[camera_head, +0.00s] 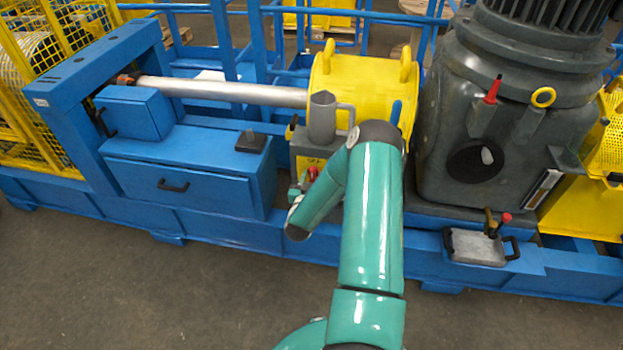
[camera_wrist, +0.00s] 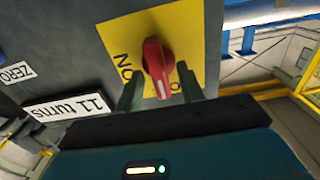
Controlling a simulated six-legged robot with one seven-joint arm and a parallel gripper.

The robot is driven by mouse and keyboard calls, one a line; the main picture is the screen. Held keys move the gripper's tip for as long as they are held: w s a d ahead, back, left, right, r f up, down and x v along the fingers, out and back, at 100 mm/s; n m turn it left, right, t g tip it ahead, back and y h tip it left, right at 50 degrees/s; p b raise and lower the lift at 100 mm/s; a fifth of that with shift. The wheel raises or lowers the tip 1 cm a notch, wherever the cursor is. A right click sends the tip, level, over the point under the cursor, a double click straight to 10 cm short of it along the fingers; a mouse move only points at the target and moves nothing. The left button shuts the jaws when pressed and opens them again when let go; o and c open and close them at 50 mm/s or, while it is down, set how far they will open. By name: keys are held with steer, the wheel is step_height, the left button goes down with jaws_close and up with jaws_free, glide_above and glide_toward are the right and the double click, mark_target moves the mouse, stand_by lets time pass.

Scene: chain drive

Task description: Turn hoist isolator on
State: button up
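The isolator is a red rotary knob (camera_wrist: 157,62) on a yellow plate (camera_wrist: 188,22), fixed to a grey box. Upside-down "ON" lettering shows left of the knob; lettering at lower right is partly hidden by a finger. The knob's white mark faces down in the wrist view, between the two letterings. My gripper (camera_wrist: 158,82) is open, with one dark finger on each side of the knob. Gaps show beside the knob, and I cannot tell whether either finger touches it. In the head view my gripper (camera_head: 298,190) is small, near the grey box.
Labels "11 turns" (camera_wrist: 66,107) and "ZERO" (camera_wrist: 17,73) sit left of the knob plate. A blue drawer cabinet (camera_head: 185,180) is at left, a grey gear motor (camera_head: 485,120) at right.

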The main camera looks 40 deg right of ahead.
jaws_close()
steer(key=shift+m, duration=0.4)
steer(key=m, duration=0.3)
steer(key=shift+s, duration=0.1)
steer(key=m, duration=0.5)
steer(key=shift+s+d, duration=0.1)
steer(key=shift+d, duration=0.05)
steer(key=m, duration=0.4)
steer(key=shift+s+f+m, duration=0.1)
steer(key=shift+f+m, duration=0.1)
steer(key=shift+m, duration=0.1)
steer(key=m, duration=0.4)
steer(key=shift+f+m, duration=0.15)
steer(key=shift+m, duration=0.15)
